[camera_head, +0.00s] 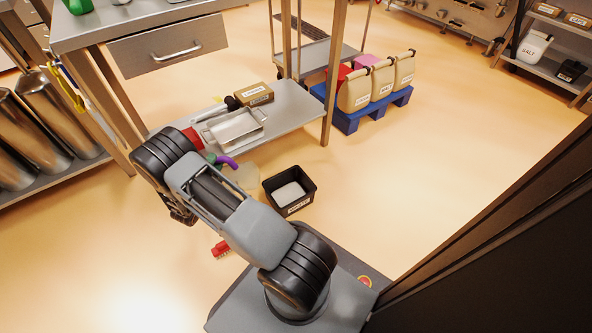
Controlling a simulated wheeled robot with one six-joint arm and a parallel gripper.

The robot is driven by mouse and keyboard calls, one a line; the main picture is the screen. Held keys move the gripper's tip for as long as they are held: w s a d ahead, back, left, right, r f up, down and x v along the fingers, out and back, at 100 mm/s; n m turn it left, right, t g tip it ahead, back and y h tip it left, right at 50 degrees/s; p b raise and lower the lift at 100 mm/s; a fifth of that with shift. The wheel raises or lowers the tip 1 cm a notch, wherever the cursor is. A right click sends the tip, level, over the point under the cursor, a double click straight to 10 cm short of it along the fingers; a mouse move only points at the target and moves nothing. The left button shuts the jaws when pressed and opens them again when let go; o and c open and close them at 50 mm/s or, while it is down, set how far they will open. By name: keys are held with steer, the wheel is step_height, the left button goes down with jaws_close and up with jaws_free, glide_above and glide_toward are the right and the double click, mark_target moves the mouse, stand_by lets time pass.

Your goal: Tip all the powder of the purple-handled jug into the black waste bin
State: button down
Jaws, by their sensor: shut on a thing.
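The purple-handled jug (244,179) is a clear, pale vessel just left of the black waste bin; its purple handle (227,161) shows at the upper left of it. The black waste bin (299,205) stands on the floor with a label on its front, and white powder (289,192) lies inside it. My arm reaches from the lower right to the upper left and covers the area left of the handle. My gripper is mostly hidden behind the arm beside the purple handle and is shut on the jug. The powder inside the jug cannot be made out.
A steel table with a lower shelf (290,112) stands behind, holding a metal tray (238,130) and a cardboard box (254,94). Sacks stand on a blue pallet (352,123). The floor right of the bin is clear.

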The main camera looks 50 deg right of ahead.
steer(key=s+d+f+m+g+y+b, duration=0.1)
steer(key=s+d+f+m+g+y, duration=0.1)
steer(key=s+d+f+m+g, duration=0.45)
steer(key=s+d+f+m+g+y+b, duration=0.15)
steer(key=s+d+f+g, duration=0.3)
steer(key=d, duration=0.45)
steer(key=s+d+f+m+g+y, duration=0.2)
steer(key=s+d+f+m+g, duration=0.3)
steer(key=d, duration=0.3)
steer(key=s+a+m+t+y+p, duration=0.1)
steer(key=s+a+m+y+p, duration=0.3)
steer(key=s+m+p, duration=0.5)
step_height(320, 180, down, 8)
steer(key=w+m+t+b, duration=0.1)
steer(key=m+t+b, duration=0.3)
steer(key=m+b, duration=0.3)
steer(key=shift+d+r+m, duration=0.25)
steer(key=shift+d+m, duration=0.1)
steer(key=shift+m, duration=0.15)
